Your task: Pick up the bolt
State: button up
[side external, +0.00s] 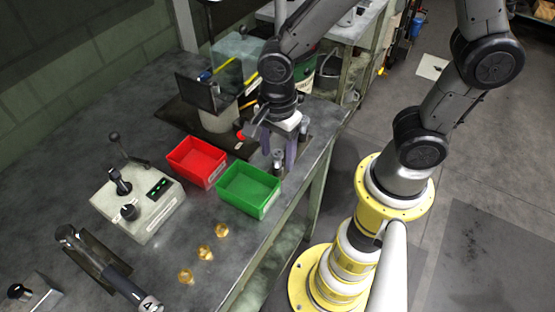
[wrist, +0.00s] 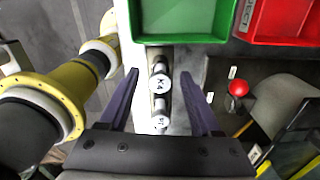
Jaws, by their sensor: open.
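Two metal bolts stand in a row in the wrist view, their round pale heads marked with dark letters. One bolt (wrist: 160,84) is nearer the green bin, and the other bolt (wrist: 160,121) is closer to my gripper's palm. My gripper (wrist: 163,100) is open, with its purple fingers to the left and right of the row and visible gaps on both sides. It holds nothing. In the side view my gripper (side external: 279,160) points down near the bench edge, and a bolt (side external: 277,156) shows partly between its fingers.
A green bin (side external: 239,208) and a red bin (side external: 189,184) stand beside my gripper. A red button (wrist: 238,88) and a machine with a clear guard (side external: 238,55) are close by. Several brass pieces (side external: 205,253) and a control box (side external: 150,213) sit on the bench (side external: 60,190).

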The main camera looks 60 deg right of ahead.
jog(key=shift+f, duration=0.35)
jog(key=shift+c, duration=0.3)
grip_shut()
jog(key=shift+r, duration=0.15)
jog(key=shift+r, duration=0.65)
jog(key=s+d+r, duration=0.5)
jog(key=s+r, duration=0.6)
jog(key=s, duration=0.2)
jog(key=shift+r, duration=0.25)
